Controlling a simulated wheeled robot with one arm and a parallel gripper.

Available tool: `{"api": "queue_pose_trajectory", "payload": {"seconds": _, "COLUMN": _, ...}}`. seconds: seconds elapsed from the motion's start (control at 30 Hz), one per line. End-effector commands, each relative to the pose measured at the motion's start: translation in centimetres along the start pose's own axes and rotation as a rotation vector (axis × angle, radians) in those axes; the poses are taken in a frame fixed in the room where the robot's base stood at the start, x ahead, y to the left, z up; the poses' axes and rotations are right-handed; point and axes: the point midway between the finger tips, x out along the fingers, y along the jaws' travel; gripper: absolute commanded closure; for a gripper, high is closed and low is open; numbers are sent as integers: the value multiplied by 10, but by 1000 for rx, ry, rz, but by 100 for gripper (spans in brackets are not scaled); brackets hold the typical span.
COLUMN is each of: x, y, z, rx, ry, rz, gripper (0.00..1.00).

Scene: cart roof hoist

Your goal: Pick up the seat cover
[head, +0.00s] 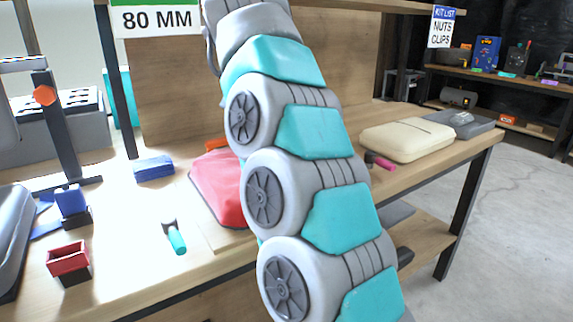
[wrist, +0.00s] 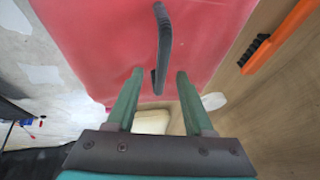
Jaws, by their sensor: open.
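A red padded cover (head: 218,188), which looks like the seat cover, lies on the wooden bench, partly hidden behind my arm in the head view. In the wrist view the red cover (wrist: 90,40) fills the top, with a dark curved handle (wrist: 165,40) on it. My gripper (wrist: 157,76) is open, with its two green fingers on either side of the handle's lower end. I cannot tell whether they touch it. My gripper is hidden in the head view. A cream padded piece (head: 406,141) lies farther right on the bench.
An orange tool (wrist: 280,35) lies beside the red cover. A teal-handled tool (head: 175,237), a red bin (head: 68,258) and a blue block stack (head: 153,168) are on the left of the bench. A grey flat case (head: 460,123) is at the right end. Open floor lies right.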

Motion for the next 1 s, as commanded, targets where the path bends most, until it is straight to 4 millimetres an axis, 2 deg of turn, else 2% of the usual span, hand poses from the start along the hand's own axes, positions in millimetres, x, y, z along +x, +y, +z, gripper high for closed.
{"api": "queue_pose_trajectory", "payload": {"seconds": 0.43, "x": 5, "y": -7, "z": 3, "rx": -2, "ry": -1, "rz": -2, "gripper": 49}}
{"api": "queue_pose_trajectory", "payload": {"seconds": 0.87, "x": 5, "y": -7, "z": 3, "rx": -2, "ry": 0, "rz": -2, "gripper": 97}}
{"api": "queue_pose_trajectory", "payload": {"seconds": 1.0, "x": 5, "y": -7, "z": 3, "rx": -2, "ry": 0, "rz": -2, "gripper": 100}}
